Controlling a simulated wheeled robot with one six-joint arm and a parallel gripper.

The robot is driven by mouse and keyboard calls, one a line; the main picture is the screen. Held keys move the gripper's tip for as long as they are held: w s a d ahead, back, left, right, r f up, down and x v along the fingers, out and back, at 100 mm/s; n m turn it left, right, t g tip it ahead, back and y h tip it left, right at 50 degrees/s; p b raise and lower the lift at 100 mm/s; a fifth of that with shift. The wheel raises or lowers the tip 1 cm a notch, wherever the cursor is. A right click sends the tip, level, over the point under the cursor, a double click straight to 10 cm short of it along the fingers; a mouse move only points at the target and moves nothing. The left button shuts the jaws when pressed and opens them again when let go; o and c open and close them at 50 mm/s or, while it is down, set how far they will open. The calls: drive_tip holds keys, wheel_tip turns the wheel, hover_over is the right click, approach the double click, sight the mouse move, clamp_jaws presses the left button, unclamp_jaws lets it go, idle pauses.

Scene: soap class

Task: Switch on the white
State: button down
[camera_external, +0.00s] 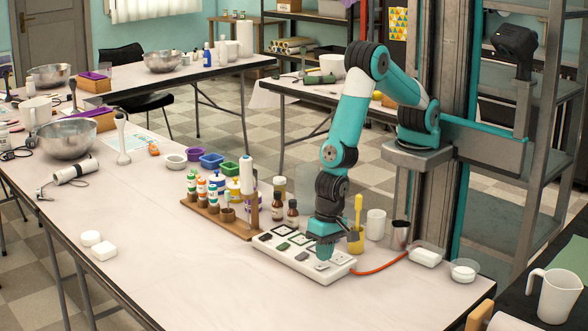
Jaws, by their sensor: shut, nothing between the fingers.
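A white panel box (268,248) lies on the near table, with several dark-framed squares on its top. A green patch (282,246) and a dark patch (265,237) show on it; the other squares are too small to read clearly. A pale switch-like part (321,266) shows near its right end. My gripper (323,257) points down over the right half of the panel, shut and empty. Its tips are at or just above the panel; I cannot tell whether they touch it. The gripper hides part of the panel's top behind it.
An orange cable (382,264) runs right from the panel. A wooden rack (222,225) with small bottles stands left of it; brown bottles (292,212), a yellow container (356,240) and a white mug (376,224) stand behind. The table's front left is mostly clear.

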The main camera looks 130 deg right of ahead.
sight(324, 265)
wheel_tip(324, 265, up, 12)
drive_tip(key=s, duration=0.1)
drive_tip(key=shift+s+r, duration=0.25)
drive_tip(key=shift+s, duration=0.05)
drive_tip(key=w+b, duration=0.1)
drive_tip(key=b, duration=0.2)
drive_tip(key=shift+w, duration=0.25)
drive_tip(key=shift+f, duration=0.1)
drive_tip(key=f, duration=0.4)
drive_tip(key=w+f, duration=0.1)
drive_tip(key=f, duration=0.4)
drive_tip(key=f+p, duration=0.1)
drive_tip(key=f, duration=0.3)
drive_tip(key=shift+w+f, duration=0.35)
drive_tip(key=shift+f, duration=0.05)
